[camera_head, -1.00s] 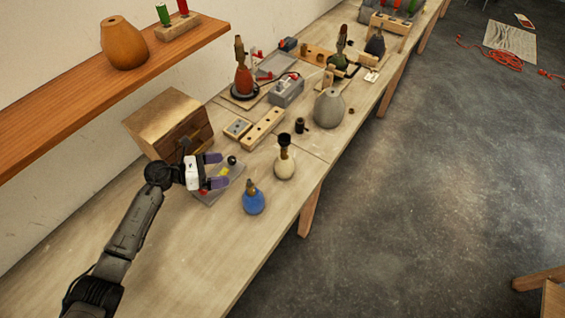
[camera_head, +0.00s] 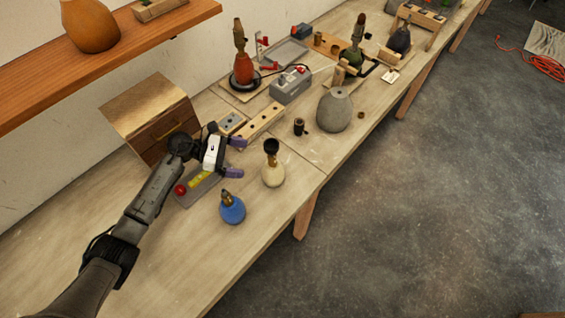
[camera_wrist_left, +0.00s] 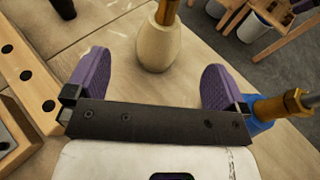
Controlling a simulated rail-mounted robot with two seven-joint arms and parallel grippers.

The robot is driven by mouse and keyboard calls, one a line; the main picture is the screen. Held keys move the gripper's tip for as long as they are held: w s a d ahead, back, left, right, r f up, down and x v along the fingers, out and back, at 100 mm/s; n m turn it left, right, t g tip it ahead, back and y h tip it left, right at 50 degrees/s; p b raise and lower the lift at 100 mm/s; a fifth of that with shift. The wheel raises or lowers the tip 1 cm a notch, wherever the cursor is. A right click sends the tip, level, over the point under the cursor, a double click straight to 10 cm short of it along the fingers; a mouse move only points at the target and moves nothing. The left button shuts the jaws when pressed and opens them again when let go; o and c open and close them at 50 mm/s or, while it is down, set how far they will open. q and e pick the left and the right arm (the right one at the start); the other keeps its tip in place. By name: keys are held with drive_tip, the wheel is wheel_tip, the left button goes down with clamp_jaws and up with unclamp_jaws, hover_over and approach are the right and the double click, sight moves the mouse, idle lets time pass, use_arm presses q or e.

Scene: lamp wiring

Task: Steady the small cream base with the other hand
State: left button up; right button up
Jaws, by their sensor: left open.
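The small cream base (camera_head: 272,175) stands upright on the workbench, with a brass neck and a dark socket on top. In the left wrist view the cream base (camera_wrist_left: 158,46) is ahead of the fingers, roughly between their lines, with its top cut off by the frame edge. My left gripper (camera_head: 235,158) is open and empty, its purple fingers just left of the cream base and apart from it. Both fingers show in the left wrist view (camera_wrist_left: 158,85). My right gripper is not in view.
A blue base (camera_head: 232,209) stands close to the left gripper's near finger. A grey tray (camera_head: 190,197) lies under my left arm. A grey base (camera_head: 334,110), a small dark socket (camera_head: 299,127) and a wooden hole block (camera_head: 262,121) stand beyond. A wooden box (camera_head: 150,115) is at left.

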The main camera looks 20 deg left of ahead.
use_arm(q)
drive_tip(key=b, duration=0.3)
approach(264, 173)
drive_tip(key=w+f, duration=0.1)
drive_tip(key=d+f, duration=0.1)
drive_tip(key=shift+w+f, duration=0.25)
drive_tip(key=shift+w, duration=0.1)
drive_tip(key=shift+w+f+b, duration=0.15)
drive_tip(key=shift+f+b, duration=0.35)
drive_tip(key=shift+b, duration=0.15)
drive_tip(key=shift+w+d+f, duration=0.1)
drive_tip(key=shift+d+f, duration=0.05)
drive_tip(key=shift+d, duration=0.3)
drive_tip(key=x, duration=0.4)
drive_tip(key=shift+w+d+p, duration=0.1)
drive_tip(key=shift+d+p, duration=0.15)
drive_tip(key=shift+p, duration=0.05)
drive_tip(key=x, duration=0.1)
drive_tip(key=b+x, duration=0.1)
drive_tip(key=shift+w+d+f, duration=0.15)
drive_tip(key=shift+d+f, duration=0.15)
drive_tip(key=shift+f, duration=0.05)
drive_tip(key=shift+b+x, duration=0.65)
drive_tip(key=shift+x, duration=0.15)
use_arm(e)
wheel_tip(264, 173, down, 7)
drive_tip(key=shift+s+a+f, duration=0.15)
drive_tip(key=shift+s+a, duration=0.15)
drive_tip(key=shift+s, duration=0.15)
